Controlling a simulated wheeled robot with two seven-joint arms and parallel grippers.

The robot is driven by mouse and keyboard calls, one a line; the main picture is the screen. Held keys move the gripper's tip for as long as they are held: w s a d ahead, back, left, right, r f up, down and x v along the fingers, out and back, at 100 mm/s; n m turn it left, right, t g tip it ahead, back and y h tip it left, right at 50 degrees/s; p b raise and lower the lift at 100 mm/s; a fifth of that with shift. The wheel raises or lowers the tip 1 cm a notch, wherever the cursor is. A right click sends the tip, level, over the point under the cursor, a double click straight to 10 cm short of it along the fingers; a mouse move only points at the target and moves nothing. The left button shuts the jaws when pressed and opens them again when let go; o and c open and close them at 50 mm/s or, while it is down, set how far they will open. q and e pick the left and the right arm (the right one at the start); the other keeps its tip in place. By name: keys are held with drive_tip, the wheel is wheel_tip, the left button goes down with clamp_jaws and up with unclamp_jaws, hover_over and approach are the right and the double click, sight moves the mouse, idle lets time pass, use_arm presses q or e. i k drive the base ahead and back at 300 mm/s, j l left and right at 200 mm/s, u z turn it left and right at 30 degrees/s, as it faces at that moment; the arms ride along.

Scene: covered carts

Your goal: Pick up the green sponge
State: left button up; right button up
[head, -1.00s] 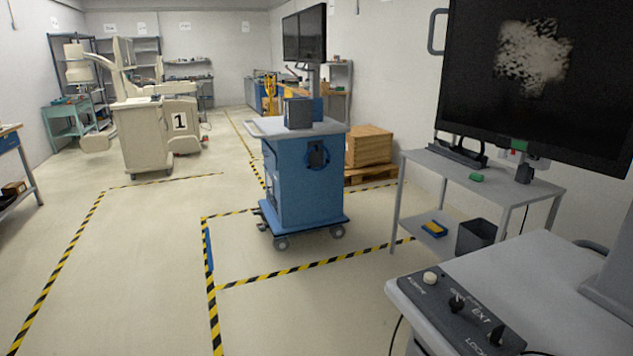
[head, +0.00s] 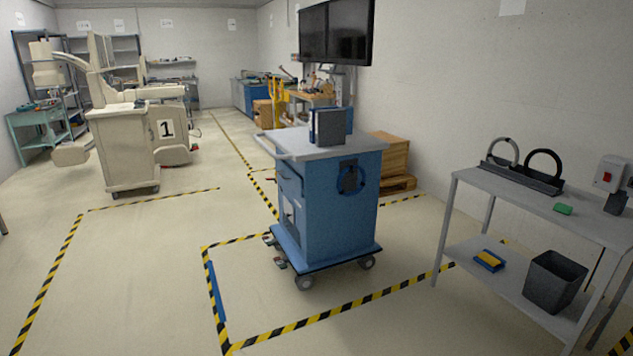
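A small green sponge (head: 563,209) lies on the top shelf of the grey metal table (head: 588,225) at the right of the head view. It sits near the table's front edge, in front of a dark rack with two rings (head: 522,176). Neither of my grippers shows in the view.
A blue cart (head: 335,215) with a grey top stands left of the table on the floor. The table's lower shelf holds a dark bin (head: 555,281) and a blue and yellow item (head: 489,260). Open floor (head: 130,270) lies at the left.

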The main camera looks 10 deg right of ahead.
sight(564, 208)
drive_tip(key=i+l+z, duration=0.15)
drive_tip(key=i+z, duration=0.15)
drive_tip(key=i, duration=0.25)
drive_tip(key=i+z, duration=0.3)
drive_tip(key=i, duration=0.2)
drive_tip(key=i+j+z, duration=0.15)
drive_tip(key=i+z, duration=0.15)
drive_tip(key=i, duration=0.25)
drive_tip(key=i+j+z, duration=0.3)
drive_tip(key=i, duration=0.2)
drive_tip(key=l, duration=0.1)
